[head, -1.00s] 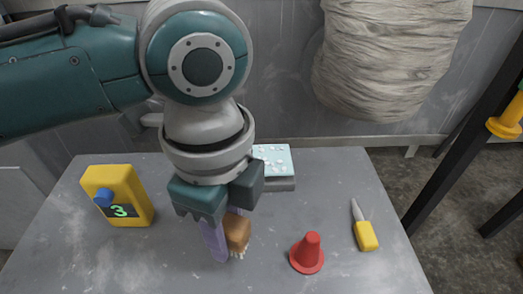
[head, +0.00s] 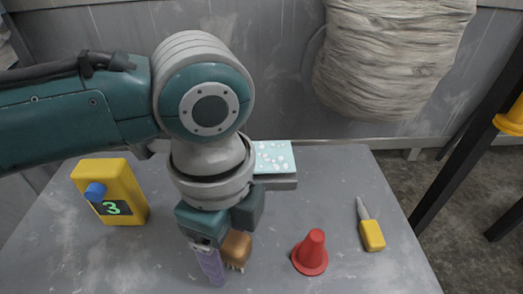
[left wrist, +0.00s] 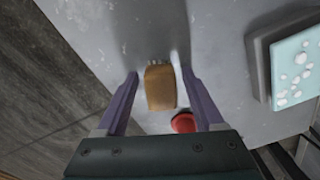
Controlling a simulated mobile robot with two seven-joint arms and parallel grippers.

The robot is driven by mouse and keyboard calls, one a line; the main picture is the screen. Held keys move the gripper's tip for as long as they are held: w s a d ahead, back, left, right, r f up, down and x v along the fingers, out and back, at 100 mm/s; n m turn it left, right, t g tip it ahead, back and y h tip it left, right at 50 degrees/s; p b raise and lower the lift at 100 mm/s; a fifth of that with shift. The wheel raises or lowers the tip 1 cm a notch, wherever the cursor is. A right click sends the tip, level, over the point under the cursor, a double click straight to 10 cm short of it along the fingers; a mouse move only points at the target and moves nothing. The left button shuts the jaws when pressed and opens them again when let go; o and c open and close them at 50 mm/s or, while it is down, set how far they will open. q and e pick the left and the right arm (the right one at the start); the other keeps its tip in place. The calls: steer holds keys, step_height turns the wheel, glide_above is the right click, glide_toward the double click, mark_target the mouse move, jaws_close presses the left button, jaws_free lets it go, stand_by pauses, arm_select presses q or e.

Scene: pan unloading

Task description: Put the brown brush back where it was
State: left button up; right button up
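The brown brush (head: 236,248) is upright with pale bristles pointing down, on or just above the grey table (head: 160,255); the head view does not settle which. In the left wrist view the brush (left wrist: 160,88) lies between the two purple fingers of my left gripper (left wrist: 160,74), with a gap on both sides. My left gripper (head: 222,262) is open around the brush and points down in the head view, where one finger is mostly hidden. My right gripper is not in view.
A red cone (head: 311,253) stands right of the brush, and a yellow-handled tool (head: 372,235) lies farther right. A grey block (head: 278,183) with a speckled light-blue top is behind. A yellow box (head: 122,188) with a blue knob and a 3 stands left.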

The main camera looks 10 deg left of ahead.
arm_select(q)
step_height(320, 180, up, 12)
steer(key=r+p, duration=0.1)
steer(key=p, duration=0.6)
steer(key=s+d+f+n+t+h, duration=0.2)
steer(key=s+d+n+h, duration=0.2)
steer(key=s+n, duration=0.25)
steer(key=s+a+n+t+y, duration=0.1)
steer(key=s+a+n+y, duration=0.2)
steer(key=a+n, duration=0.7)
steer(key=s+a, duration=0.2)
steer(key=a, duration=0.1)
steer(key=shift+s+n+t+y, duration=0.3)
steer(key=shift+s+n+y, duration=0.05)
steer(key=shift+y, duration=0.05)
